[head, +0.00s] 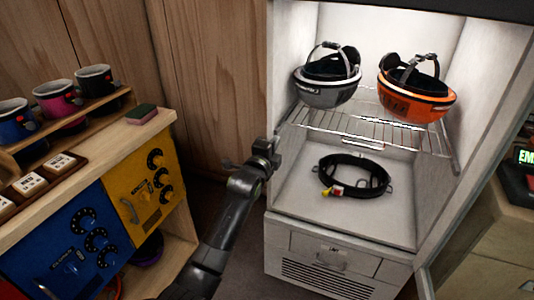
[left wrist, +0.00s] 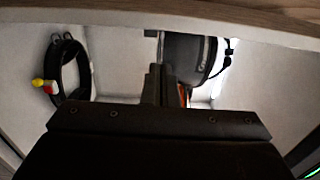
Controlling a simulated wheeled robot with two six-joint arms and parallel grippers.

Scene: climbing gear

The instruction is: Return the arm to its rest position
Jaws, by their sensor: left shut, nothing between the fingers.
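My left arm reaches up from the bottom of the head view. Its gripper (head: 277,143) is at the left front edge of the open white cabinet (head: 342,240), close to the wire shelf (head: 375,130). The gripper is shut and empty. In the left wrist view the dark gripper body fills the lower middle, and its fingers (left wrist: 160,85) are together in front of the cabinet's inside. My right gripper is not in view.
A grey helmet (head: 327,92) and an orange helmet (head: 418,104) rest upside down on the wire shelf. A black harness belt (head: 354,175) lies on the cabinet floor below. Left stands a wooden bench (head: 125,150) with mugs (head: 57,98) and a sponge (head: 141,114).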

